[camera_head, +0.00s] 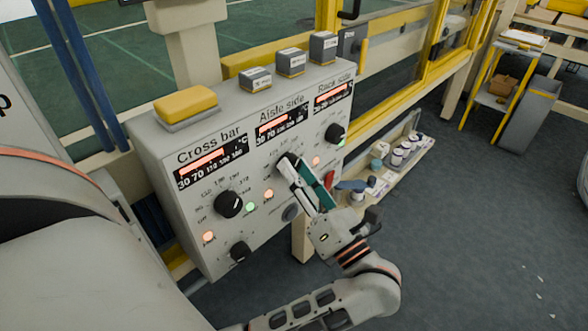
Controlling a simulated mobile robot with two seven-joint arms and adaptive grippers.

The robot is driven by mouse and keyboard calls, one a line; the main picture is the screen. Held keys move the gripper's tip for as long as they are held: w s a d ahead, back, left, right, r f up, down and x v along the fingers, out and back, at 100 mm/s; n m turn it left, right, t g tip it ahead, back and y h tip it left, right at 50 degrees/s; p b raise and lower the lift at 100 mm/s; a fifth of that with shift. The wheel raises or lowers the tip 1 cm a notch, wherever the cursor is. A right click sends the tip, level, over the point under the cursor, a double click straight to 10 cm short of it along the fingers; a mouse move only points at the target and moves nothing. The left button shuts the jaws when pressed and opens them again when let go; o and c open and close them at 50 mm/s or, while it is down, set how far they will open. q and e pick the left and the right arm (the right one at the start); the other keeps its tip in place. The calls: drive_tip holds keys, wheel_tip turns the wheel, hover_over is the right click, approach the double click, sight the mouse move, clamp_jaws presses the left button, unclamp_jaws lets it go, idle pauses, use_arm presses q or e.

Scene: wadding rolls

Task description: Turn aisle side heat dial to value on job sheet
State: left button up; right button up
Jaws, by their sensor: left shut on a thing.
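My left gripper (289,166) reaches up from below and is shut on this dial. Its fingers cover most of the dial, so I cannot read the pointer. The cross bar dial (229,204) and the race side dial (335,133) are black and uncovered. I cannot make out a job sheet for certain. My right gripper is not in view.
A yellow-topped block (186,104) and several small labelled boxes (291,62) stand on the panel. Another black knob (240,252) sits low on it. A shelf (408,165) with jars is at its right. Yellow guard rails (400,28) run behind. Floor at right is mostly clear.

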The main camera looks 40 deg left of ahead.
use_arm(q)
drive_tip(key=shift+r+m, duration=0.1)
drive_tip(key=shift+m, duration=0.4)
drive_tip(key=o, duration=1.1)
drive_tip(key=shift+a, duration=0.1)
